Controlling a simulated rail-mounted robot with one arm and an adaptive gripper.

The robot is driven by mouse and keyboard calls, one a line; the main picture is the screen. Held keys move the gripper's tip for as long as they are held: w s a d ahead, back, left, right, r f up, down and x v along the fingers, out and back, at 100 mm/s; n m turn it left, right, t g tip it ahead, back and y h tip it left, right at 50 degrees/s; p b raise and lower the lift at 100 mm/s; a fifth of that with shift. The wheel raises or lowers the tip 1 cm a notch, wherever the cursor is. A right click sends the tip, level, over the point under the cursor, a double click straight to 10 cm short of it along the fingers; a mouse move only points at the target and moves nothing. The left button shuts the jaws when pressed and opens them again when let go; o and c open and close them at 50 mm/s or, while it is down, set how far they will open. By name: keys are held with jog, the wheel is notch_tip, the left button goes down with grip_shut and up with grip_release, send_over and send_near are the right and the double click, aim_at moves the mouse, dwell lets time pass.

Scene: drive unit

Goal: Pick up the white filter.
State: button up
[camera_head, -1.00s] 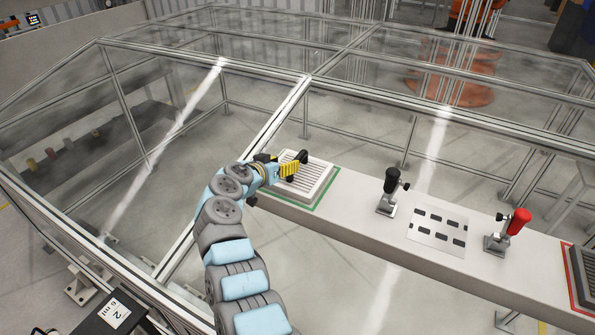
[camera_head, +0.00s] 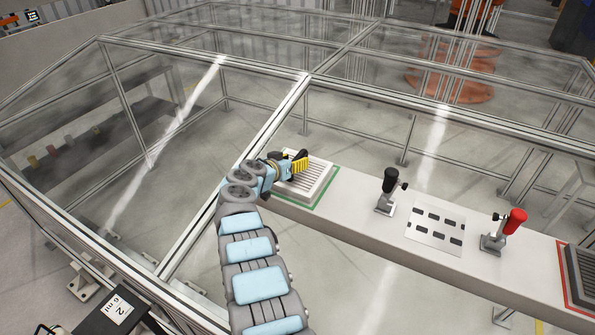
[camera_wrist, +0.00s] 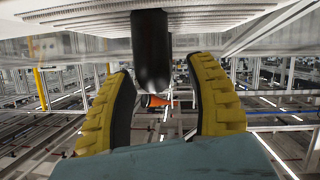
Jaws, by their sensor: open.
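The white filter (camera_head: 322,183), a ribbed square block, lies inside a green outline at the left end of the white bench. My gripper (camera_head: 299,163) is over its far left part, with yellow fingers showing. In the wrist view the filter's pale ribbed face (camera_wrist: 225,18) fills the top edge. A black handle (camera_wrist: 152,45) on it sticks out between my gripper's (camera_wrist: 158,75) two yellow fingers. The fingers are open, with a gap on each side of the handle.
The white bench (camera_head: 350,222) runs right, with a black-handled clamp (camera_head: 388,190), a plate with black marks (camera_head: 436,225) and a red-handled clamp (camera_head: 505,232). A dark filter (camera_head: 585,275) lies in a red outline at the right end. A transparent framed enclosure (camera_head: 290,95) surrounds the bench.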

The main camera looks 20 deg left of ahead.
jog(key=shift+x, duration=0.9)
jog(key=shift+c, duration=0.3)
grip_shut()
